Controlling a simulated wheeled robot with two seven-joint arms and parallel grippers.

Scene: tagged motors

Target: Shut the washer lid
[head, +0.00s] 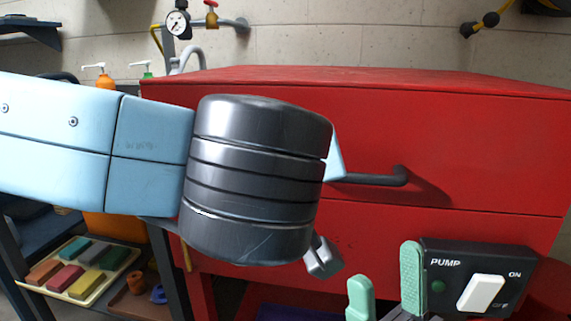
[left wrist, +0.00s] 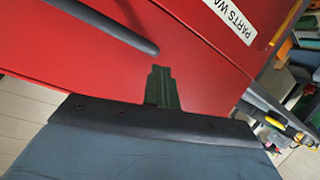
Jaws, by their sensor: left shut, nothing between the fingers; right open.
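The red parts washer fills the right of the head view. Its lid (head: 460,140) lies down over the tub, with a thin seam below the lid's front face and no clear gap. A black bar handle (head: 385,179) sticks out from that face, partly hidden by my left wrist. The handle also shows in the left wrist view (left wrist: 120,32). My left gripper (left wrist: 161,70) is shut and empty, its dark green fingers in front of the red face close to the handle's end. Contact cannot be told. My right gripper (head: 386,272) is open and empty, low in front of the washer.
A pump switch panel (head: 478,278) with a white rocker is on the washer's lower right front, close to my right gripper. A tray of coloured blocks (head: 80,268) sits on a shelf at lower left. A gauge (head: 177,22) and pipes are on the back wall.

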